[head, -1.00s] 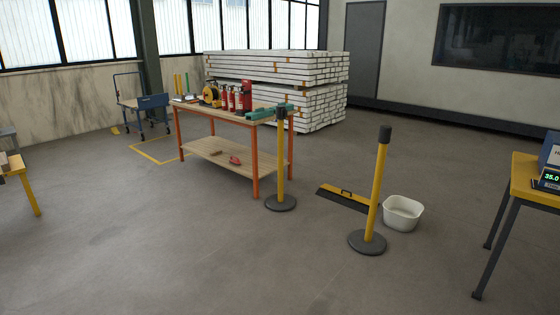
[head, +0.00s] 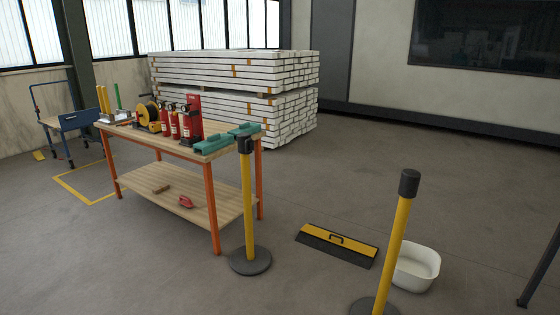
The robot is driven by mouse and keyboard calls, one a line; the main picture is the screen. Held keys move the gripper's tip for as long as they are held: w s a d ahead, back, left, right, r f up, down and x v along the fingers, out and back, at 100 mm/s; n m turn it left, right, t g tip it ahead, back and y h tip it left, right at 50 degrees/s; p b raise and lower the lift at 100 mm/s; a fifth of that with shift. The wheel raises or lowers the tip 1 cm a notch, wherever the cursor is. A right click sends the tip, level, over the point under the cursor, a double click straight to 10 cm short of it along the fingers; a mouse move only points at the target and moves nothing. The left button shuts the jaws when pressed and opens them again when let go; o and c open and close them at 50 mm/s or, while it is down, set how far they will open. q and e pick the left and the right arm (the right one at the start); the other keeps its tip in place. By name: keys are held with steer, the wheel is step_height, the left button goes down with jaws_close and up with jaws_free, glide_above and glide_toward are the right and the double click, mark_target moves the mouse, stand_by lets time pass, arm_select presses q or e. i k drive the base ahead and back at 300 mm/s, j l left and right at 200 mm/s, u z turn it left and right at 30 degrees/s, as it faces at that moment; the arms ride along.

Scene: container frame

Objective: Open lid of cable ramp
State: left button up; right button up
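The cable ramp (head: 325,251) lies on the floor right of centre in the head view. It is dark with a yellow lid (head: 318,233) on top. A black handle (head: 338,241) stands on the lid. The lid looks shut. The ramp lies beyond and between two yellow posts, apart from me. Neither of my grippers is in view.
A yellow post (head: 249,205) stands left of the ramp and a nearer one (head: 394,240) to its right. A white tub (head: 416,268) sits right of the ramp. A workbench (head: 175,148) with several items stands left. The floor between the posts is clear.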

mark_target(355, 246)
steer(key=i, duration=0.6)
steer(key=i+z, duration=0.15)
steer(key=i, duration=0.45)
steer(key=i+j, duration=0.1)
steer(key=i, duration=0.45)
steer(key=i+j+z, duration=0.15)
steer(key=i, duration=0.45)
steer(key=i+j, duration=0.1)
steer(key=i, duration=0.5)
steer(key=l+z, duration=0.05)
